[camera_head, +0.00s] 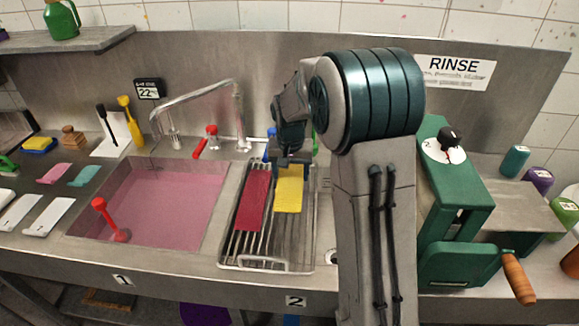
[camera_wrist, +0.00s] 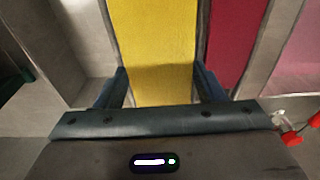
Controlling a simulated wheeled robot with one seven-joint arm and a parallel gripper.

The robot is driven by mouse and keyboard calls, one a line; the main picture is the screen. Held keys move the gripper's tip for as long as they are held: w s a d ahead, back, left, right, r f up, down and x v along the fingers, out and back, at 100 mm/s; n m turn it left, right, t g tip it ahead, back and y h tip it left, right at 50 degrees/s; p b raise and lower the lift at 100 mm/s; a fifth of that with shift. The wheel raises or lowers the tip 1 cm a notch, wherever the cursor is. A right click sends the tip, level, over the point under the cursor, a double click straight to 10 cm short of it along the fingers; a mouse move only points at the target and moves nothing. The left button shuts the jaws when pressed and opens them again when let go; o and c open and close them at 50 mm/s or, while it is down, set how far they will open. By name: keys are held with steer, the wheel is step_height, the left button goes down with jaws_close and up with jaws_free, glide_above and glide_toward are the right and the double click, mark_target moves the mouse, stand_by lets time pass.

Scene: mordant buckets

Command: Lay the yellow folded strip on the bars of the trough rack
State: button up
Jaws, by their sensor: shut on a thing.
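The yellow folded strip (camera_head: 288,190) lies along the bars of the trough rack (camera_head: 243,250), or just above them; I cannot tell if it touches. My gripper (camera_head: 292,160) is at the strip's far end. In the wrist view the yellow strip (camera_wrist: 155,50) runs between the two fingers of my gripper (camera_wrist: 162,88), which is shut on it. A dark red strip (camera_head: 253,200) lies on the rack just left of the yellow one. It also shows in the wrist view (camera_wrist: 232,40), right of the yellow strip, with a narrow gap between them.
A basin of pink liquid (camera_head: 165,200) with a red-handled tool (camera_head: 108,220) is left of the rack. A curved faucet (camera_head: 205,95) stands behind. A green cranked machine (camera_head: 455,210) is at the right. Bare bars show in front of both strips.

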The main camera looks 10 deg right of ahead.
mark_target(291, 181)
steer(key=shift+s+d, duration=0.1)
steer(key=shift+f+b, duration=0.35)
steer(key=shift+b, duration=0.1)
steer(key=shift+f+b, duration=2.15)
steer(key=shift+f, duration=0.8)
steer(key=o, duration=1.1)
steer(key=shift+r, duration=0.1)
steer(key=r, duration=0.4)
steer(key=s+r, duration=0.1)
steer(key=r, duration=0.8)
steer(key=shift+s+a+r+b, duration=0.15)
steer(key=shift+s+a+b, duration=0.1)
steer(key=shift+b, duration=0.05)
steer(key=s+f+n, duration=0.1)
steer(key=s, duration=0.7)
steer(key=s+f+n+t, duration=0.1)
steer(key=s, duration=0.8)
steer(key=s+f+n, duration=0.1)
steer(key=s+f, duration=0.1)
steer(key=s, duration=0.7)
steer(key=shift+d+n+t, duration=0.2)
steer(key=shift+n+t, duration=0.1)
